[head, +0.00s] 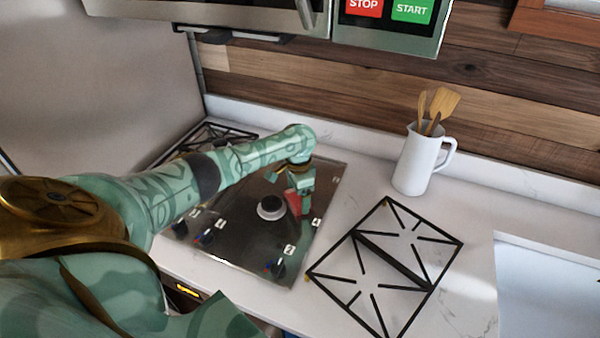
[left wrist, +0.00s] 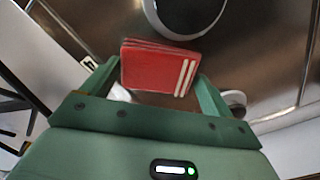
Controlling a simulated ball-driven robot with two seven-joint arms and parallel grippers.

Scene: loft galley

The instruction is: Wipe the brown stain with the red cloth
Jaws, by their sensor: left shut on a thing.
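My left gripper (head: 303,184) reaches over the dark steel cooktop (head: 235,252) and points down at it. It is shut on the red cloth (left wrist: 155,68), a folded stack with white stripes at one end, held between both fingers in the left wrist view. In the head view a bit of red cloth (head: 294,204) shows below the gripper. I cannot tell whether the cloth touches the cooktop. I cannot make out a brown stain in either view; the arm and gripper hide part of the surface. My right gripper is not in view.
A round burner (head: 271,207) sits beside the gripper, with several numbered knobs on the cooktop. A loose black grate (head: 385,262) lies to the right; another grate (head: 215,135) lies behind my arm. A white jug (head: 411,165) with wooden utensils stands at the back. A sink (head: 555,285) is far right.

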